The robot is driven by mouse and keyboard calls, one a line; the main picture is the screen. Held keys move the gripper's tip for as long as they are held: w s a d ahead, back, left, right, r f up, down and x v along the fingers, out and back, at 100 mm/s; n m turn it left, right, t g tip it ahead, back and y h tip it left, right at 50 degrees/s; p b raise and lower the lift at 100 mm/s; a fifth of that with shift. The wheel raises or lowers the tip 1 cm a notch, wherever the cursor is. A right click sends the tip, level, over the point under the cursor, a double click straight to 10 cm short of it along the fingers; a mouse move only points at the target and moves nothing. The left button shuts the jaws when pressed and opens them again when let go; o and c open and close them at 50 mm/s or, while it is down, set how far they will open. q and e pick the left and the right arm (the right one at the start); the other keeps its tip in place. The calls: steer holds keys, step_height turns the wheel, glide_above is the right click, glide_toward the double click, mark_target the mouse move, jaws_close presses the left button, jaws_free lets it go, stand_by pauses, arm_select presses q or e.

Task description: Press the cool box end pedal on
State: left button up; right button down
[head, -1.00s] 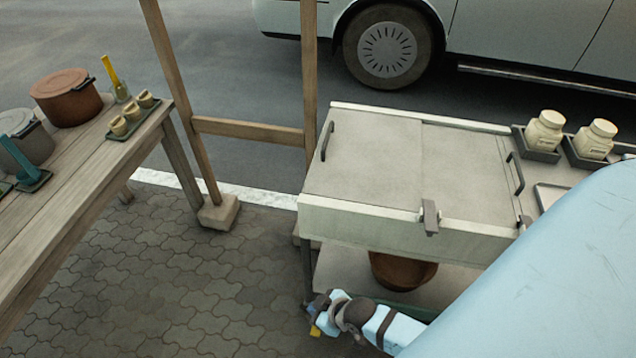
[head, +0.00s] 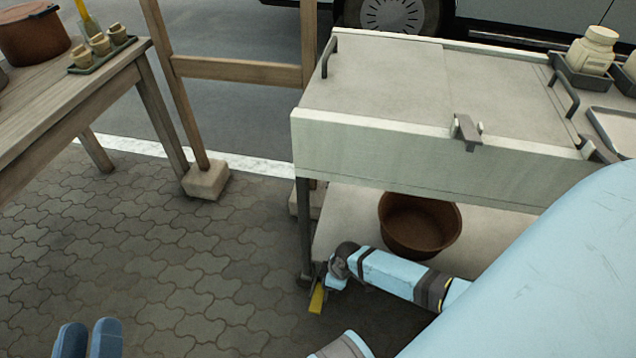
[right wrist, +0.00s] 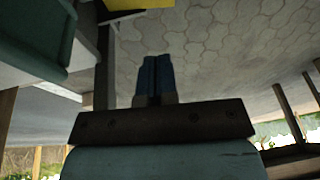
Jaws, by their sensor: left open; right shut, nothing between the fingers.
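The cool box (head: 380,142) is a pale box with flat lids and dark handles, on a cart. A yellow piece (head: 317,298), seemingly the end pedal, shows low by the cart's left front leg. My right arm reaches in from the right to just beside it; its fingers are not clear in the head view. In the right wrist view my right gripper (right wrist: 154,75) is shut and empty, with a yellow patch (right wrist: 125,4) at the top edge. I cannot tell whether they touch. My left gripper (head: 89,328) is open and empty above the paving at bottom left.
A brown bowl (head: 418,225) stands on the cart's lower shelf (head: 345,222). A wooden table (head: 85,95) with a pot (head: 35,38) and small cups is at left. A wooden post with a stone foot (head: 206,180) stands between. The paving in front is clear.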

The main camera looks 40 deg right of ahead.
steer(key=b, duration=0.6)
glide_above(315, 307)
steer(key=d, duration=0.2)
steer(key=x, duration=0.3)
steer(key=s+d+x, duration=0.1)
steer(key=x, duration=0.2)
steer(key=d+x, duration=0.1)
steer(key=x, duration=0.3)
steer(key=shift+s+f, duration=0.15)
steer(key=shift+f, duration=0.2)
steer(key=shift+s+a+f+b, duration=0.15)
steer(key=shift+f+b, duration=0.2)
steer(key=shift+f, duration=0.2)
steer(key=shift+s+a+f+b, duration=0.1)
steer(key=shift+f+b, duration=0.25)
steer(key=shift+f, duration=0.2)
arm_select(q)
step_height(315, 307, down, 9)
steer(key=w+m+g, duration=0.1)
steer(key=m+g, duration=0.1)
steer(key=shift+r+g, duration=0.2)
steer(key=shift+g, duration=0.1)
arm_select(e)
steer(key=shift+s+a+f, duration=0.1)
steer(key=shift+f, duration=0.35)
arm_select(q)
steer(key=shift+a+r, duration=0.1)
